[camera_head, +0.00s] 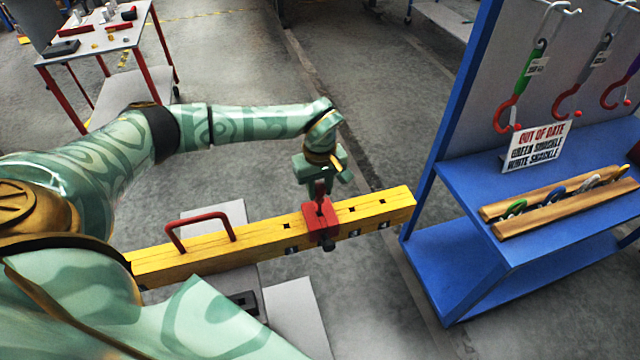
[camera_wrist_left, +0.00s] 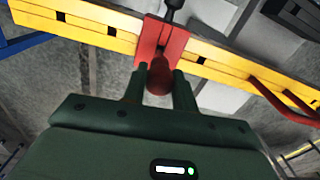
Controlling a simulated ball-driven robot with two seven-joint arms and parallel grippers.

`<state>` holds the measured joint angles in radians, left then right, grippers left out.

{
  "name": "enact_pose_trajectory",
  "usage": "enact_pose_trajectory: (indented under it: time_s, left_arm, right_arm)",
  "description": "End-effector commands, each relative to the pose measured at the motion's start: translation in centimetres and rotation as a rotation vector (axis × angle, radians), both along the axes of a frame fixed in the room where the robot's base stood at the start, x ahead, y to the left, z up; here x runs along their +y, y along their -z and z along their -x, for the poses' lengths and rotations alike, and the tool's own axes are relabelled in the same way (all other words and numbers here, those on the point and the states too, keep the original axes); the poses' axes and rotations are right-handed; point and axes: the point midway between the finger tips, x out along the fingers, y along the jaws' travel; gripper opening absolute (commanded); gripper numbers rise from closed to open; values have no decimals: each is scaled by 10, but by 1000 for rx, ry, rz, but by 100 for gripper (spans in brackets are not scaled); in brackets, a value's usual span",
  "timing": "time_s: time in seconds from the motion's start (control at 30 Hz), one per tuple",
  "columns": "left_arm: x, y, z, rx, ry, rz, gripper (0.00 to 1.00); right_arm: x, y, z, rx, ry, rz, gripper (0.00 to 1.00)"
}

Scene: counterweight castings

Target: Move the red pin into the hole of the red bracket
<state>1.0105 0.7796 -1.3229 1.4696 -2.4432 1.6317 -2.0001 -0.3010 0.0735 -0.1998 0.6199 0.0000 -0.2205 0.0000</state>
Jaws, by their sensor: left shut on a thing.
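The red bracket (camera_head: 320,221) sits over the yellow beam (camera_head: 270,236), with a dark knob on its near side. The bracket also shows in the left wrist view (camera_wrist_left: 173,40), straddling the beam. The red pin (camera_wrist_left: 160,76) is between the fingers of my left gripper (camera_wrist_left: 160,84), which is shut on it, right at the bracket. In the head view, my left gripper (camera_head: 320,180) is above the bracket and the pin (camera_head: 319,190) shows below it. Whether the pin's tip is inside the hole is hidden. My right gripper is not in view.
A red handle (camera_head: 200,229) rises from the beam to the left of the bracket. A blue rack (camera_head: 540,190) stands at the right with hanging hooks, a sign (camera_head: 537,147) and wooden strips (camera_head: 560,203). A table (camera_head: 100,40) with small parts is at the far left.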

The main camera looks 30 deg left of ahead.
Motion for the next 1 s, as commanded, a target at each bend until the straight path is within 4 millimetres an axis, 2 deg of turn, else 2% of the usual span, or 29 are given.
enact_pose_trajectory:
  time_s: [0.6, 1.0]
  left_arm:
    - [0, 39, 0, 1, 0, -1, 3]
    - [0, 51, 0, 1, -1, -1, 3]
  right_arm:
    - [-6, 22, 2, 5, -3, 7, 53]
    - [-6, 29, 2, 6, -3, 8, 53]
